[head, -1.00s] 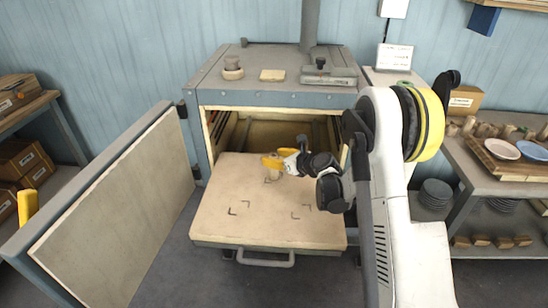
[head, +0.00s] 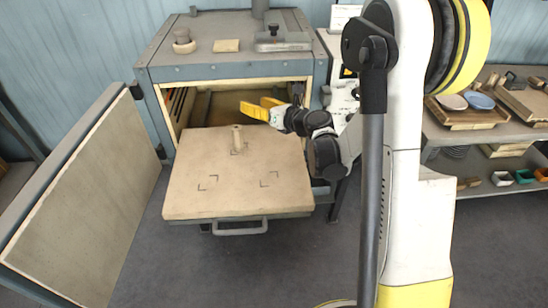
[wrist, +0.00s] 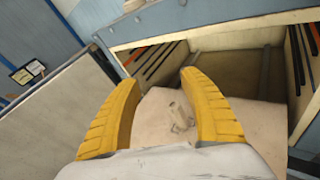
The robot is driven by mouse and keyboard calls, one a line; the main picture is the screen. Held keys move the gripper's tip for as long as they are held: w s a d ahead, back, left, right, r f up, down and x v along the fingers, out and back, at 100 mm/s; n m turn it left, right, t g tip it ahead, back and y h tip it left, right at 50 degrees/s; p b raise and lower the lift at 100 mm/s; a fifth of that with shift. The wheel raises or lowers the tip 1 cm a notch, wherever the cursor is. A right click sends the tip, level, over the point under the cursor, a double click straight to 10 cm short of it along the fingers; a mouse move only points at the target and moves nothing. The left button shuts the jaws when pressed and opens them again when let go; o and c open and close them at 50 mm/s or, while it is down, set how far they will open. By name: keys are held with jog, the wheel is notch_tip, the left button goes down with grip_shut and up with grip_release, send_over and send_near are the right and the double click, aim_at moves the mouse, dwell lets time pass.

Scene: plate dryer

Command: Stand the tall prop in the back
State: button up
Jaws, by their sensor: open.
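The tall prop (head: 237,139) is a pale cylinder standing upright at the back middle of the pulled-out shelf (head: 200,203). It stands on or beside a dark corner mark; I cannot tell exactly which. My gripper (head: 262,108) is open and empty, with its yellow fingers above and a little right of the prop, near the dryer's mouth. In the wrist view the prop (wrist: 180,112) shows between the two spread yellow fingers (wrist: 163,105), apart from them.
Two more marked spots lie bare on the front of the shelf. The dryer (head: 230,70) stands open behind it, its door (head: 85,190) swung out to the left. A side table at right holds a tray (head: 470,120) with plates.

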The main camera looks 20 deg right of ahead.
notch_tip(320, 180, up, 14)
jog(key=s+d+m+t+h, duration=0.2)
jog(key=m+t+h, duration=0.1)
jog(key=m, duration=0.6)
jog(key=s+d+r+m+g+h, duration=0.15)
jog(key=s+m+h, duration=0.25)
jog(key=m, duration=0.4)
jog(key=s+d+r+m+h, duration=0.3)
jog(key=s+m, duration=0.1)
jog(key=m, duration=0.3)
jog(key=s+a+f+m+g+y, duration=0.1)
jog(key=s+a+f+m+g, duration=0.2)
jog(key=s, duration=0.5)
jog(key=s+a+f+m+g+y, duration=0.2)
jog(key=s+a+f+m+g, duration=0.1)
jog(key=s+f+m, duration=0.3)
jog(key=s+a+f+m+g+y, duration=0.1)
jog(key=s+a+f+m+g, duration=0.2)
jog(key=s, duration=0.6)
notch_tip(320, 180, down, 3)
jog(key=a+m, duration=0.1)
jog(key=a, duration=0.1)
jog(key=shift+s+a+m, duration=0.3)
jog(key=shift+s, duration=0.1)
jog(key=shift+d, duration=0.1)
